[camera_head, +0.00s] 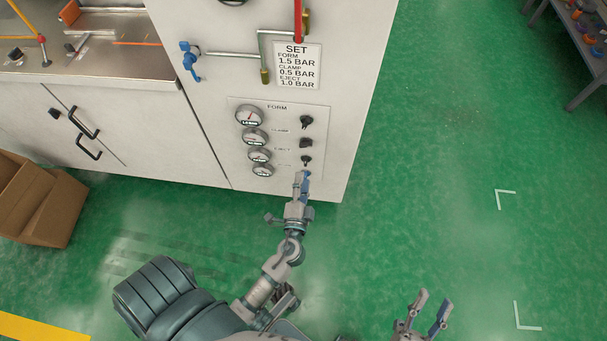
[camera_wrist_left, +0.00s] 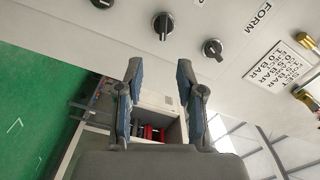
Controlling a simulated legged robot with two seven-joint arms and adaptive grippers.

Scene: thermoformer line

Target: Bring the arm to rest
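My left gripper (camera_head: 304,175) is just below the lowest visible dark knob (camera_head: 306,161) on the white machine's control panel (camera_head: 283,117). In the left wrist view my left gripper (camera_wrist_left: 158,72) has its two blue-grey fingers parted with nothing between them. Three dark knobs show beyond the fingertips there, one of them near the middle (camera_wrist_left: 163,25). I cannot tell how close the fingertips are to the panel. My right gripper (camera_head: 433,300) is low in the head view, above the green floor, with fingers apart and empty.
Several round gauges (camera_head: 255,137) line the panel's left side, under a pressure sign (camera_head: 297,66). A blue valve handle (camera_head: 190,60) juts out at upper left. Cardboard boxes (camera_head: 55,207) stand at the left. A dark shelf (camera_head: 587,45) is at top right. The green floor (camera_head: 450,150) on the right is clear.

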